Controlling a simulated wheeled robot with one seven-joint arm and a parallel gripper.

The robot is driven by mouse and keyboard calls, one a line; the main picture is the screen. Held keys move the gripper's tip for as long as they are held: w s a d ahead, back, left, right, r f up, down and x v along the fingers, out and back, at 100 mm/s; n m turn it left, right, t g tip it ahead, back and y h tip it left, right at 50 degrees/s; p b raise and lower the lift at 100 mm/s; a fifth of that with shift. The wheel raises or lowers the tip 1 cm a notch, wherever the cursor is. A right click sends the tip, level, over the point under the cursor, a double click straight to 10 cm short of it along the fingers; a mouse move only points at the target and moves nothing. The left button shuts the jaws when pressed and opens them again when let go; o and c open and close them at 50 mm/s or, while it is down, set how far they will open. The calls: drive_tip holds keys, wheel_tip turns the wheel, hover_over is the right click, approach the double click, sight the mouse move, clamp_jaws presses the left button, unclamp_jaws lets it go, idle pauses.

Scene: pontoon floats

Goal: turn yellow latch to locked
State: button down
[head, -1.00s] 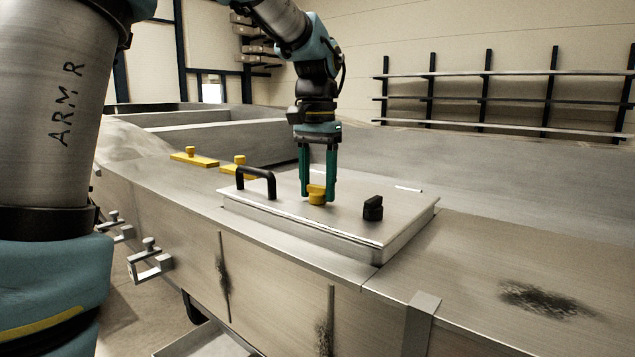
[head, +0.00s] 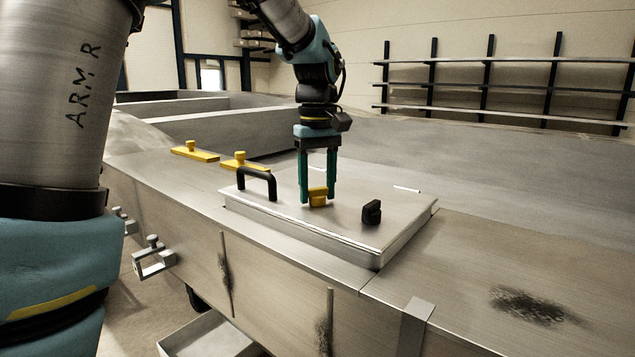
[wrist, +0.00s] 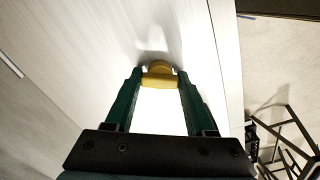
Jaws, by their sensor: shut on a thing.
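The yellow latch (head: 318,198) stands on the raised metal hatch lid (head: 290,226), between a black handle and a black knob. My gripper (head: 318,200) points straight down over the lid, with its two green fingers shut on the latch. In the wrist view the latch (wrist: 159,80) shows as a yellow bar between the fingertips, with a rounded yellow part beyond it. The fingers cover part of its sides. I cannot tell from the lid any marking of locked or unlocked.
A black handle (head: 257,183) stands left of the latch and a black knob (head: 371,212) right of it. Two yellow plates with knobs (head: 195,151) (head: 243,162) lie on the deck behind. Metal clamps (head: 153,257) stick out from the near side. The deck at right is clear.

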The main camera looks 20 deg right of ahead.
sight(318, 188)
drive_tip(key=n+p, duration=0.1)
drive_tip(key=n, duration=0.4)
drive_tip(key=shift+n+p, duration=0.3)
idle(0.4)
drive_tip(key=shift+c, duration=1.2)
unclamp_jaws()
wheel_tip(318, 188, up, 11)
drive_tip(key=b, duration=0.1)
drive_tip(key=shift+b, duration=0.3)
drive_tip(key=shift+f, duration=0.15)
